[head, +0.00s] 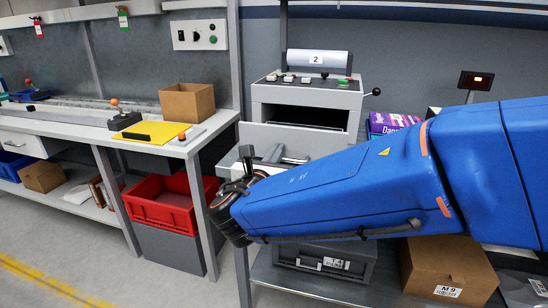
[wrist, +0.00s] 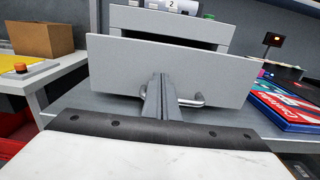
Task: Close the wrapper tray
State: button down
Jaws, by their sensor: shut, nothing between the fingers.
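The wrapper (head: 308,92) is a light grey machine marked 2, standing on the bench. Its tray (head: 285,136) is pulled out towards me, with a dark opening behind its front panel. In the wrist view the tray's flat grey front (wrist: 115,65) fills the middle, with a metal bar handle (wrist: 198,100) low on it. My gripper (wrist: 160,80) is shut and empty, pointing at the tray front just over the handle's middle. Whether the fingertips touch the panel I cannot tell. In the head view my gripper (head: 272,156) is partly hidden by my blue arm.
Colourful flat boxes (wrist: 285,105) lie right of the tray. A cardboard box (head: 188,102) and a yellow mat (head: 150,132) are on the left bench. A red bin (head: 165,203) stands below. Another carton (head: 445,268) is on the lower shelf at right.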

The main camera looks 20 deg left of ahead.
jog(key=shift+w, duration=0.3)
send_near(293, 125)
jog(key=w+r, duration=0.1)
jog(key=w+d, duration=0.1)
jog(key=w, duration=0.1)
jog(key=shift+r, duration=0.35)
jog(key=shift+w, duration=0.35)
jog(key=shift+w+d+r, duration=0.1)
jog(key=shift+r, duration=0.15)
jog(key=shift+r, duration=0.1)
